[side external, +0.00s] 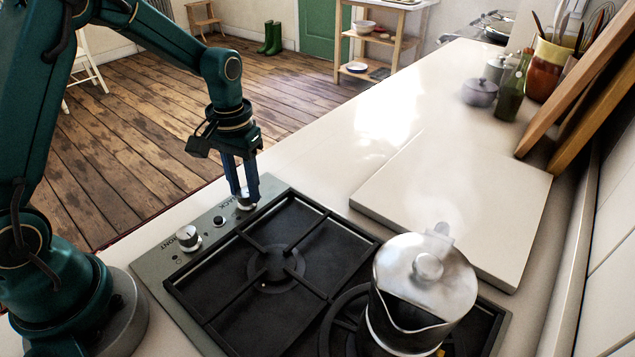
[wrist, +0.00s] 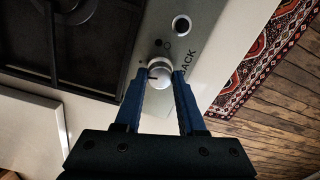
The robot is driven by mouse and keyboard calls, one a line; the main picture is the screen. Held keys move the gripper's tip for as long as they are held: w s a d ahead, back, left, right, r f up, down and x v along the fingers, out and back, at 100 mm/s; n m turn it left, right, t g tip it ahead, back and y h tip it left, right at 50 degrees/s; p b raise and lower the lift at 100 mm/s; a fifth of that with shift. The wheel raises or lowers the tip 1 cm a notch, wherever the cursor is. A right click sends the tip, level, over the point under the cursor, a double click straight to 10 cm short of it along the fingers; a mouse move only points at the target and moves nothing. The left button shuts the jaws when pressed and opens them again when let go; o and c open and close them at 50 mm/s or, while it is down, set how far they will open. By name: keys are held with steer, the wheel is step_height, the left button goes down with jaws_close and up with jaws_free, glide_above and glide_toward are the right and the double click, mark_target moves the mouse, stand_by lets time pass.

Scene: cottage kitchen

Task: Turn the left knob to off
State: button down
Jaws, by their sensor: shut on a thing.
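My gripper (side external: 244,190) points down at the hob's control strip, its fingers closed around the knob by the word BACK (side external: 246,205). In the wrist view this round silver knob (wrist: 159,77) sits between the two blue fingertips, its dark pointer line towards the left of the picture. In the side view the fingers partly cover it. A second silver knob (side external: 188,238), by the word FRONT, stands free on the same strip, nearer the side camera. The hob (side external: 275,268) has black grates.
A steaming metal pot (side external: 415,285) stands on the near-right burner, with a small orange spot at its foot. A black button (side external: 219,221) lies between the knobs. A pale board (side external: 460,205) lies behind the hob. Pots, bottle and utensil jar stand farther back.

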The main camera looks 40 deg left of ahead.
mark_target(245, 192)
steer(key=shift+m, duration=1.6)
steer(key=c, duration=0.5)
jaws_free()
steer(key=shift+r, duration=0.1)
steer(key=shift+r, duration=2.45)
